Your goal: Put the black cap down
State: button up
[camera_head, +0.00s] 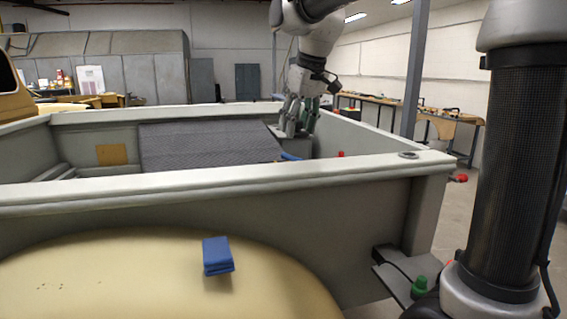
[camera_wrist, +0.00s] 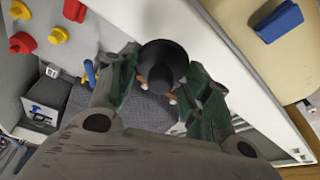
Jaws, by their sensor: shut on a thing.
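The black cap (camera_wrist: 163,62) is round with a raised knob and sits between the green-padded fingers of my gripper (camera_wrist: 163,80) in the wrist view. My gripper is shut on it. In the head view my gripper (camera_head: 297,120) points down into the grey truck bed (camera_head: 230,178), near its right end. I cannot make out the cap in the head view. In the wrist view the dark ribbed bed floor (camera_wrist: 150,108) shows below and beyond the cap, with the pale bed wall (camera_wrist: 235,75) crossing to the right.
A folded blue thing (camera_head: 217,256) lies on the yellow fender (camera_head: 120,265). A small blue thing (camera_head: 291,156) and a red one (camera_head: 341,154) show near my gripper. A green knob (camera_head: 419,285) stands lower right. Red and yellow pieces (camera_wrist: 57,35) lie at upper left.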

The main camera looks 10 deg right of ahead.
aim_at(295, 165)
notch_tip(295, 165, down, 8)
dwell(0.4)
jog(key=shift+f, duration=0.15)
jog(key=o, duration=0.8)
jog(key=v, duration=1.2)
jog(key=s+d+f+m, duration=0.1)
jog(key=s+d+f, duration=0.3)
jog(key=s, duration=0.3)
jog(key=s+d+f+m, duration=0.2)
jog(key=s+d+f, duration=0.3)
jog(key=s, duration=0.3)
jog(key=s+d+f+m+t+h, duration=0.1)
jog(key=s+d+f, duration=0.3)
jog(key=s, duration=0.4)
jog(key=shift+s+d+f+m, duration=0.1)
jog(key=shift+d+f+m, duration=0.1)
jog(key=shift+f, duration=0.25)
jog(key=shift+d+f+m, duration=0.1)
jog(key=shift+d+f, duration=0.1)
jog(key=shift+f, duration=0.25)
